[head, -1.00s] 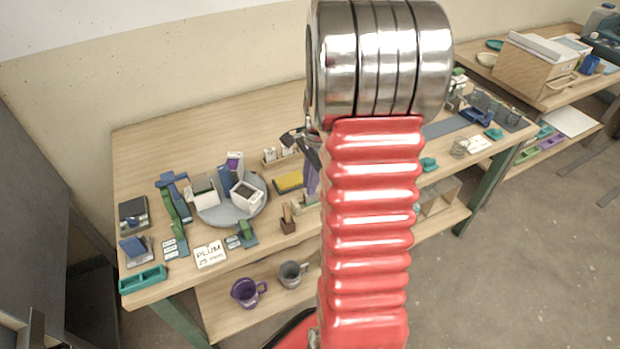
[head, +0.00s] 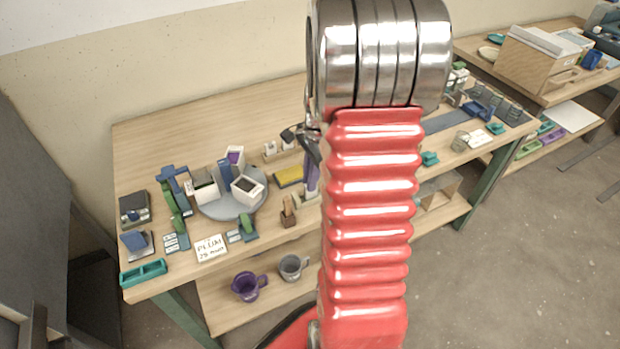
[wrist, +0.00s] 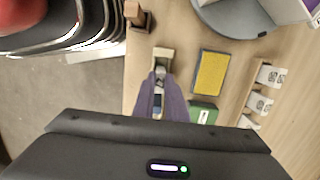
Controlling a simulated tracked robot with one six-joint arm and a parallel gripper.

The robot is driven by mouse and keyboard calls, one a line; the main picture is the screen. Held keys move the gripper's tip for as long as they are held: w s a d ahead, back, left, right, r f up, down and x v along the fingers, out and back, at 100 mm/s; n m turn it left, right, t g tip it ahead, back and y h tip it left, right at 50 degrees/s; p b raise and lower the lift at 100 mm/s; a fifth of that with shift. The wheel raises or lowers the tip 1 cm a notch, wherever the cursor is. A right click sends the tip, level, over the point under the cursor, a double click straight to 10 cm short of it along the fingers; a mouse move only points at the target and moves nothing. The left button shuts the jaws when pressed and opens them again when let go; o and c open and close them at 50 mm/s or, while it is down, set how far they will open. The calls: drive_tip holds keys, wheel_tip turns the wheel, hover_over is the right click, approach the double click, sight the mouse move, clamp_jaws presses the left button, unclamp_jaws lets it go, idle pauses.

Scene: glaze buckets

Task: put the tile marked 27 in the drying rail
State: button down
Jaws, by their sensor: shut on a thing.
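My gripper (wrist: 161,80) has purple fingers shut on a small pale grey-blue piece (wrist: 158,99), which I take to be a tile; no number on it is readable. In the head view, my gripper (head: 312,178) is partly hidden behind my red arm. Its fingertips are close to a small beige block (wrist: 163,55) near the bench's front edge; I cannot tell whether they touch. A wooden rail (wrist: 247,105) at the right of the wrist view holds white marked pieces (wrist: 270,75). I cannot tell whether it is the drying rail. No mark 27 is legible.
A yellow pad (wrist: 210,72) and a green block (wrist: 203,112) lie between my gripper and the wooden rail. A grey round turntable (head: 228,207) bears several containers. A brown wooden piece (head: 288,213) stands near the front edge. The back left of the bench is clear.

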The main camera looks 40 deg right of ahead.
drive_tip(key=shift+f, duration=0.25)
drive_tip(key=c, duration=1.7)
unclamp_jaws()
drive_tip(key=shift+r, duration=3.5)
